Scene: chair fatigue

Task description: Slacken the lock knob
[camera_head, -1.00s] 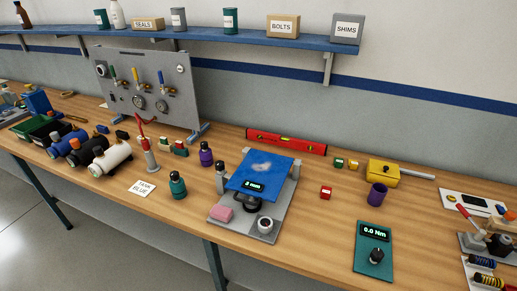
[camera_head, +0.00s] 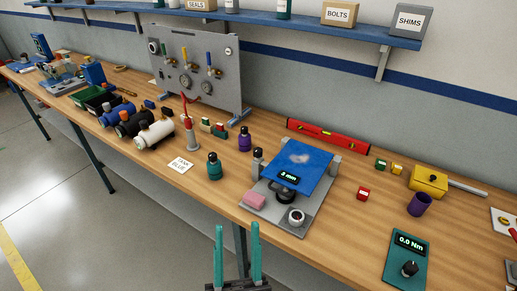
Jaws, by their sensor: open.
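A grey fixture (camera_head: 318,212) stands on the bench with a tilted blue plate (camera_head: 312,158) over it. The plate's small lit readout (camera_head: 289,177) is in mm. A black round knob (camera_head: 285,195) sits under the plate's front edge, partly covered by it. A pale round part with a dark centre (camera_head: 296,216) sits at the fixture's front corner. I cannot tell which is the lock knob. My gripper (camera_head: 237,228) is open and empty, its two teal fingers in front of the bench edge, apart from the fixture.
A red level (camera_head: 328,136) lies behind. A red cube (camera_head: 363,194) and purple cup (camera_head: 419,204) are right.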

